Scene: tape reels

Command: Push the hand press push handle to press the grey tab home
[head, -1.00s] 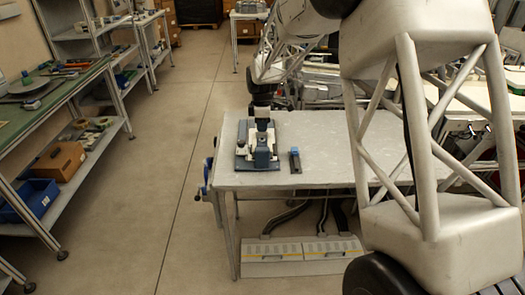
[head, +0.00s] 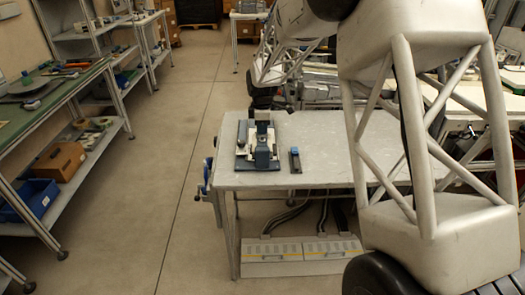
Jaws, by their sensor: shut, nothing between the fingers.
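The hand press (head: 261,152) stands on the left end of the grey table, on a dark blue base plate with pale parts. Its push handle cannot be made out clearly at this size. The grey tab cannot be told apart from the pale parts. My gripper (head: 264,112) is at the back of the press, pointing down from the dark wrist. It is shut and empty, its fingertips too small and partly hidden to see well. I cannot tell whether it touches the handle.
A small dark block with a blue top (head: 295,160) lies on the table (head: 325,150) just right of the press. The table right of that is bare up to my arm. A blue vise-like part (head: 206,178) hangs at the table's left edge.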

